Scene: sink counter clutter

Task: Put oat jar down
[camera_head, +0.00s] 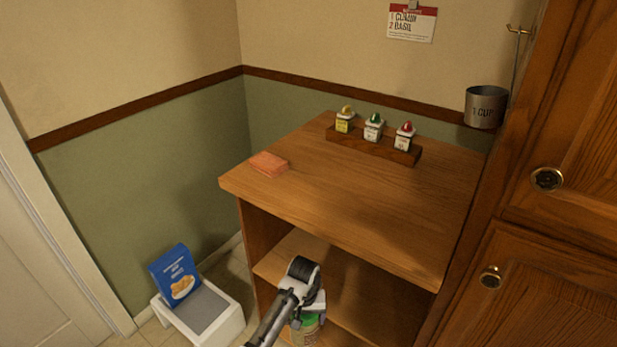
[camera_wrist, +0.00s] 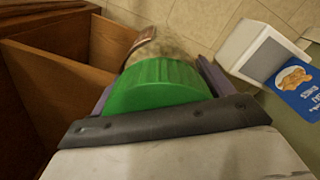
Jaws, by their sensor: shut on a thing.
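The oat jar (camera_head: 304,334) has a green lid and a see-through body with pale contents. My gripper (camera_head: 309,315) is shut on it near the lid, in front of the wooden shelf unit's open front in the head view. In the wrist view, the green lid (camera_wrist: 160,84) sits between the two fingers, and the jar's body shows beyond it with a brownish label. The jar's bottom is cut off in the head view, so I cannot tell what is under it.
The shelf unit's top (camera_head: 350,190) is mostly clear, with an orange cloth (camera_head: 268,163) and a spice rack (camera_head: 375,147). Its inner shelf (camera_head: 290,262) looks bare. A white step stool (camera_head: 215,318) bearing a blue packet (camera_head: 175,276) stands left.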

